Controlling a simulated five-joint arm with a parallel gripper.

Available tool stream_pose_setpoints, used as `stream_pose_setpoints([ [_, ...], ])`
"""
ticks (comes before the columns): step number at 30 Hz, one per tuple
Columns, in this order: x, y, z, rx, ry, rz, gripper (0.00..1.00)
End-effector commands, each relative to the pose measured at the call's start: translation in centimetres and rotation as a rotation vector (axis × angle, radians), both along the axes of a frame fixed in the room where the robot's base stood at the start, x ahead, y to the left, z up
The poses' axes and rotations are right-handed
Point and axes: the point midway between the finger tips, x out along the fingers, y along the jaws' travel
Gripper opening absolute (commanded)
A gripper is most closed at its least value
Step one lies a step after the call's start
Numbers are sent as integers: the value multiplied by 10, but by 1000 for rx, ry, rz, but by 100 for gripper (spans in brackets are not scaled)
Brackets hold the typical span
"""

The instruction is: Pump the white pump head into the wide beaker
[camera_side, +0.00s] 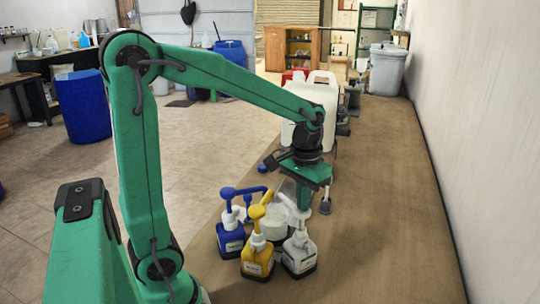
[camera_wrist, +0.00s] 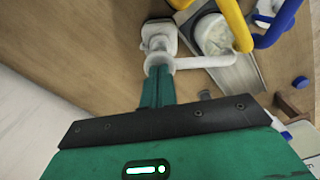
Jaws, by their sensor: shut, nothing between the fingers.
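My gripper (camera_wrist: 157,84) is shut and empty, pointing down over the white pump head (camera_wrist: 158,62). Its fingertips are at the top of the head; whether they press on it I cannot tell. In the side view my gripper (camera_side: 303,200) is above the white-labelled bottle (camera_side: 299,252), which stands upright. The white nozzle (camera_wrist: 205,62) reaches right, toward the near rim of the wide beaker (camera_wrist: 213,30). The beaker (camera_side: 273,224) holds something whitish and is partly hidden behind the bottles in the side view.
A yellow pump bottle (camera_side: 257,257) and a blue pump bottle (camera_side: 231,240) stand left of the white one, their nozzles (camera_wrist: 236,25) (camera_wrist: 280,22) near the beaker. A grey plate (camera_wrist: 238,76) lies under the beaker. A large white jug (camera_side: 318,95) stands behind. The table's right side is clear.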

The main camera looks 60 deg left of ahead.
Motion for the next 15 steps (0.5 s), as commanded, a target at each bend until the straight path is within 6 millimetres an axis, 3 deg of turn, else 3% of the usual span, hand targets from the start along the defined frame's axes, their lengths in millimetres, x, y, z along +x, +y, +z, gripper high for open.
stream_pose_setpoints([
  [15,-1,0,-23,0,5,0,0],
])
